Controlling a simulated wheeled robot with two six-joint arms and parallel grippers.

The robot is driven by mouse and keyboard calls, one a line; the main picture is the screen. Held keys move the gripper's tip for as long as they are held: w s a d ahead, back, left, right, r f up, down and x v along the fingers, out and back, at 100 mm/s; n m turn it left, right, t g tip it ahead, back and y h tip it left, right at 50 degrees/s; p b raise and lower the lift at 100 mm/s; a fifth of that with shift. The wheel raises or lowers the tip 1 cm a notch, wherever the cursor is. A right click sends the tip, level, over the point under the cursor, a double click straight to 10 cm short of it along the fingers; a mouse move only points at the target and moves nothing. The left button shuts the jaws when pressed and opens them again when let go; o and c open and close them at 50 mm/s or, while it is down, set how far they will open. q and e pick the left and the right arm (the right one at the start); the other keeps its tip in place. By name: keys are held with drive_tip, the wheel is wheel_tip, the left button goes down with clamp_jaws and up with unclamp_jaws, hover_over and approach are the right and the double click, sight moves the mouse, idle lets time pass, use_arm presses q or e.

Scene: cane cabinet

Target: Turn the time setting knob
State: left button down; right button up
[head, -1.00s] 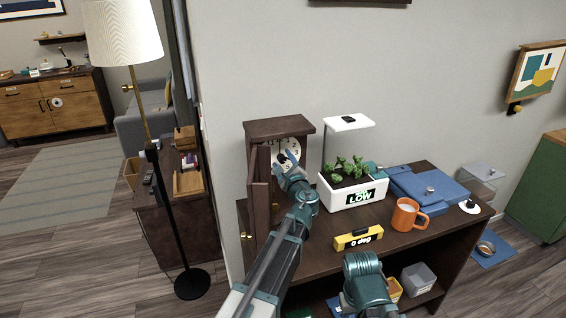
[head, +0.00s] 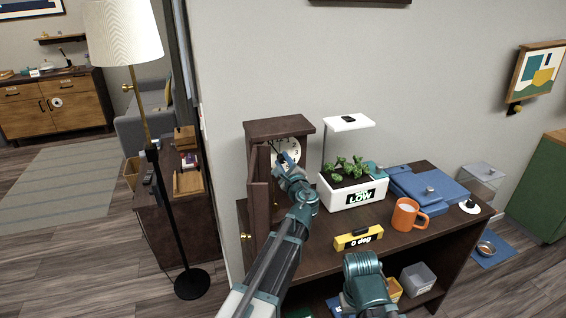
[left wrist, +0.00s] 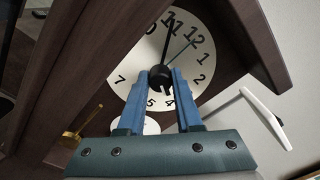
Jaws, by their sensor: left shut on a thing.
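A dark wooden clock cabinet (head: 278,127) stands at the left end of the console, its front door (head: 259,195) swung open. Its white dial (head: 296,147) is partly hidden by my left gripper (head: 285,161) in the head view. In the left wrist view the dial (left wrist: 208,73) shows black numerals and dark hands, one pointing near 11. The black round knob (left wrist: 160,76) sits at the dial's centre. My left gripper (left wrist: 160,84) is shut on it, with one blue finger on each side. My right gripper's fingers are not in view.
A white planter (head: 352,196) with a lamp stands right of the clock. A yellow level (head: 358,239), an orange mug (head: 406,214) and a blue box (head: 430,188) are also on the console (head: 322,261). A floor lamp (head: 160,200) stands to the left.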

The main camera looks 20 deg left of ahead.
use_arm(q)
drive_tip(key=n, duration=0.5)
drive_tip(key=shift+n, duration=0.3)
drive_tip(key=n, duration=0.5)
drive_tip(key=shift+f+n+b, duration=0.1)
drive_tip(key=shift+n+b, duration=0.2)
drive_tip(key=shift+b, duration=0.05)
drive_tip(key=c, duration=0.6)
unclamp_jaws()
drive_tip(key=v, duration=1.4)
drive_tip(key=shift+w+f, duration=0.1)
drive_tip(key=shift+f, duration=0.1)
